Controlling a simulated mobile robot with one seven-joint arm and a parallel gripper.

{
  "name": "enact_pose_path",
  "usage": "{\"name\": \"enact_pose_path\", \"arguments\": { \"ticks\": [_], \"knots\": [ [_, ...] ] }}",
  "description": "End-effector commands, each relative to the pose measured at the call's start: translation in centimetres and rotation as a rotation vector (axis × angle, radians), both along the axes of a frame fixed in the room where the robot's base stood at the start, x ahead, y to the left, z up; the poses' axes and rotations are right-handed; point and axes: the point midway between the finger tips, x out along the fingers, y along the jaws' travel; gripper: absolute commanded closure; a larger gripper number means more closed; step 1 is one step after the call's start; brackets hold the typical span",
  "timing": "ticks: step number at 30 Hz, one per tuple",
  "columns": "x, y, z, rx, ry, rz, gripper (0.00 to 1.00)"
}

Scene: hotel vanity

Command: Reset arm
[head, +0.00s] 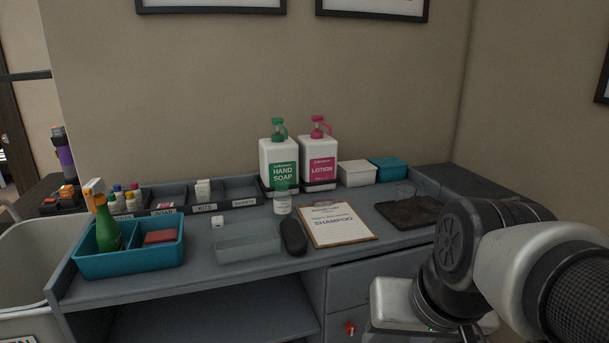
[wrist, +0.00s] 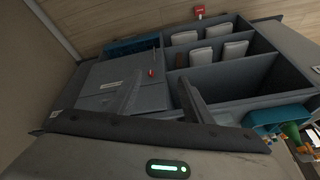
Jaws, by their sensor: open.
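My gripper (wrist: 160,98) shows in the wrist view with its two dark fingers apart and nothing between them. Behind the fingers are the grey vanity's drawer fronts (wrist: 110,88) and open shelves. In the head view my arm is folded at the lower right, in front of the vanity's right end. The fingertips cannot be made out there.
The vanity top (head: 190,270) holds a teal caddy (head: 128,262), a clear bin (head: 247,248), a clipboard (head: 338,228), a hand soap bottle (head: 279,163) and a lotion bottle (head: 318,160). A dark tray (head: 410,214) lies near my arm. White folded items (wrist: 201,57) fill shelf compartments.

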Motion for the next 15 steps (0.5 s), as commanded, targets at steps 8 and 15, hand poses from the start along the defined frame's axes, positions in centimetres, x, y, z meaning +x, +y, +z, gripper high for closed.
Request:
{"name": "enact_pose_path", "arguments": {
  "ticks": [8, 15],
  "knots": [
    [-1.2, -1.4, 6.1, -0.101, -0.078, 0.056, 0.54],
    [-1.2, -1.4, 11.7, -0.1, -0.077, 0.054, 0.54]
  ]
}}
